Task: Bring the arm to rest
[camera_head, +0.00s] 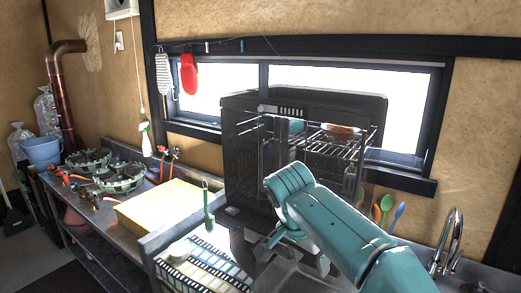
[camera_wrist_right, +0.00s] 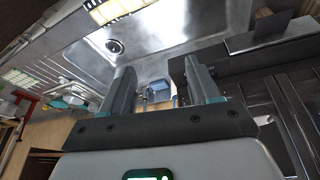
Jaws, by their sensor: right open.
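My right arm (camera_head: 340,225), teal, comes in from the lower right of the head view. Its right gripper (camera_head: 292,248) is over the metal counter, in front of the black rack cabinet, and is partly hidden by my wrist. In the right wrist view the two grey fingers of the right gripper (camera_wrist_right: 160,78) stand apart with nothing between them. Beyond them is a metal sink surface with a round drain (camera_wrist_right: 115,46). My left arm and gripper do not show in either view.
The black rack cabinet (camera_head: 240,150) stands open behind my gripper, with a reddish dish (camera_head: 341,130) on its wire shelf. A tap (camera_head: 450,235) is at the right.

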